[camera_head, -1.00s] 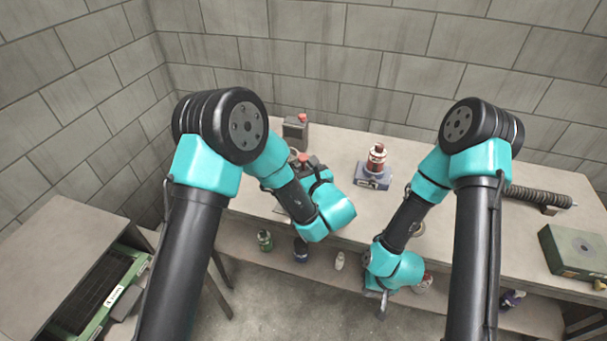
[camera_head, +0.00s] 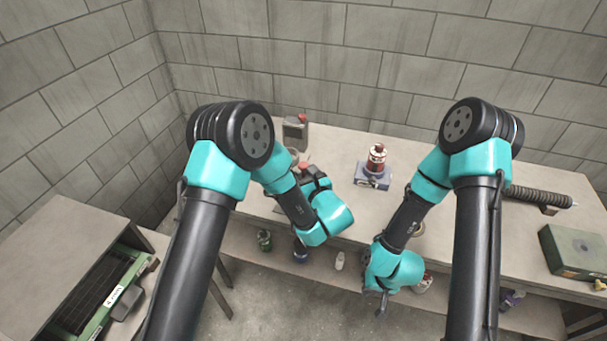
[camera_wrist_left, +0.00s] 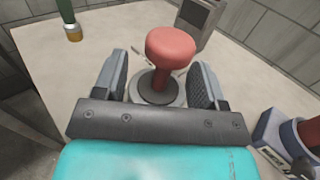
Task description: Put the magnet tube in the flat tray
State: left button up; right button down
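I cannot surely identify the magnet tube or the flat tray. In the left wrist view a dark green tube-like piece with a brass end (camera_wrist_left: 68,14) stands partly out of frame at the top left. My left gripper (camera_wrist_left: 158,62) is open, its fingers on either side of a red mushroom-shaped knob (camera_wrist_left: 171,46) on a round grey base; contact is unclear. In the head view my left gripper (camera_head: 312,178) is over the table's left part, largely hidden by its wrist. My right gripper (camera_head: 382,298) hangs by the table's front edge; its fingers are unclear.
A red-and-white item stands on a blue-grey box (camera_head: 371,182) mid-table. A dark can (camera_head: 295,137) stands at the back left. A ribbed black rod (camera_head: 537,196) and a green box (camera_head: 577,252) lie right. Small bottles stand on the lower shelf (camera_head: 315,275). A side cabinet (camera_head: 50,235) is left.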

pick_arm(q)
jog(key=o, duration=0.3)
jog(key=shift+r, duration=0.2)
jog(key=shift+v, duration=2.8)
